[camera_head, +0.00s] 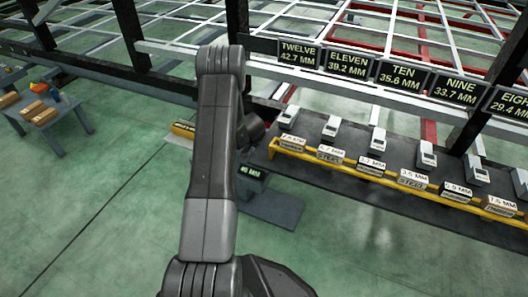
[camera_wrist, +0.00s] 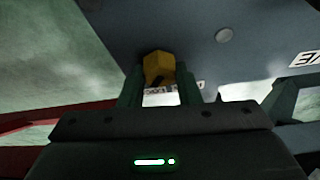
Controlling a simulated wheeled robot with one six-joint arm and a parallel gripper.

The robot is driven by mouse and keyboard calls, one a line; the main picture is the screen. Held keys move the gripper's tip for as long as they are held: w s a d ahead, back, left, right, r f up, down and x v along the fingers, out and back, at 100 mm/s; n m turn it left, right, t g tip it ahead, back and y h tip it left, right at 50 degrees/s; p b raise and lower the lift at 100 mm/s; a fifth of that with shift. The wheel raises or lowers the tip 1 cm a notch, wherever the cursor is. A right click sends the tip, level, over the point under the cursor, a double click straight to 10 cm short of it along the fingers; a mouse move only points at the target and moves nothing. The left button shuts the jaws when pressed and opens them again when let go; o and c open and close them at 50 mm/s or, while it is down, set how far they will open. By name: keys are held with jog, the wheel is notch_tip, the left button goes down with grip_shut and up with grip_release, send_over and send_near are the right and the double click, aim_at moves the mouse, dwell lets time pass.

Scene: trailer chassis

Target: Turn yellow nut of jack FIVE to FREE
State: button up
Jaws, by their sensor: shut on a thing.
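The yellow nut (camera_wrist: 158,66) shows in the wrist view, at the underside of a grey plate (camera_wrist: 215,50). My gripper (camera_wrist: 160,88) is shut on the nut, with one dark green finger on each side of it. A small label below the nut is partly hidden by a finger. The FREE mark cannot be made out. In the head view my arm hides the gripper and the nut, and no sign there reads FIVE.
A grey shelf (camera_head: 400,192) with a yellow rail and several small labelled blocks stands at right in the head view. Signs TWELVE to EIGHT hang on the frame above it. A small table (camera_head: 48,122) stands at far left. Green floor (camera_head: 100,215) is open at lower left.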

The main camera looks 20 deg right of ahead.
jog(key=o, duration=1)
jog(key=shift+r, duration=0.1)
jog(key=shift+a+r, duration=0.1)
jog(key=shift+r, duration=0.1)
jog(key=v, duration=0.2)
jog(key=shift+a+r+p, duration=0.1)
jog(key=shift+r+p, duration=0.25)
jog(key=s+a+b, duration=0.2)
jog(key=a+b, duration=0.1)
jog(key=s+a+b, duration=0.1)
jog(key=s+a, duration=0.1)
jog(key=shift+a+f, duration=0.15)
jog(key=shift+a, duration=0.1)
jog(key=shift+s+a, duration=0.45)
jog(key=shift+a, duration=0.3)
jog(key=shift+s+a, duration=0.5)
jog(key=shift+a, duration=0.3)
jog(key=shift+s+a, duration=0.45)
jog(key=shift+a, duration=0.3)
